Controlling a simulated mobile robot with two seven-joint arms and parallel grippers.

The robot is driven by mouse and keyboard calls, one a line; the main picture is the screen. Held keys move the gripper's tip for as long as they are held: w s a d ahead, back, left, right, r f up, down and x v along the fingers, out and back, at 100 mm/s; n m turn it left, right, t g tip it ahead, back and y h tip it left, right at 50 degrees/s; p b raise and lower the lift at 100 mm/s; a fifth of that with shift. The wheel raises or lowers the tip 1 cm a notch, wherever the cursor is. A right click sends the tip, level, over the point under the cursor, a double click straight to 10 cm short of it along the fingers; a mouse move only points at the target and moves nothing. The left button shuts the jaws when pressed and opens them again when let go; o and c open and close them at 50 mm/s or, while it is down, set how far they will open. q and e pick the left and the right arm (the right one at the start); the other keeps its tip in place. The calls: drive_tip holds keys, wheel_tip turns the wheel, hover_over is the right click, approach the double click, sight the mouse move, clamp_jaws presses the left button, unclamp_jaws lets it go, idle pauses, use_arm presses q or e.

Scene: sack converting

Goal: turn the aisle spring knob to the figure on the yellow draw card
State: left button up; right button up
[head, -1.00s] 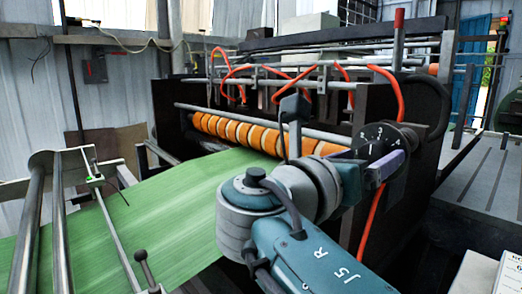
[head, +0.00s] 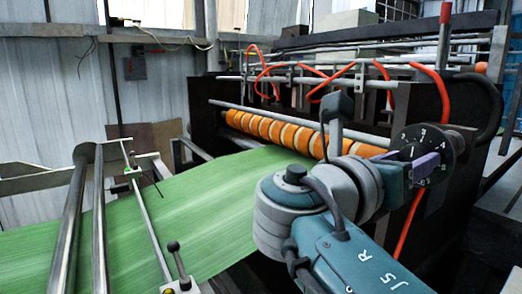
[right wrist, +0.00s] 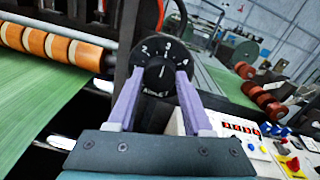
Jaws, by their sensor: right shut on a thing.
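The dial (head: 438,139) is a black disc with white figures on the dark machine frame, at the right of the head view. My right gripper (head: 418,166) has its purple fingers at the dial. In the right wrist view, the round black knob (right wrist: 160,73) sits between the two fingertips of my right gripper (right wrist: 157,85), which is shut on it. Figures 2, 3 and 4 show above the knob. A short white mark on the knob points roughly up, towards 3; the exact setting is hard to tell. I see no yellow draw card. My left gripper is out of view.
Green sheet (head: 190,205) runs into orange-ringed rollers (head: 285,135) left of my right arm. Red hoses (head: 408,225) hang close by the dial. A control panel (right wrist: 255,150) with buttons and a red readout lies right of the gripper in the right wrist view.

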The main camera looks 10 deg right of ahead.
clamp_jaws()
drive_tip(key=shift+m, duration=0.3)
drive_tip(key=shift+f+m+b, duration=0.2)
drive_tip(key=shift+m+b, duration=1.95)
drive_tip(key=shift+m, duration=2.45)
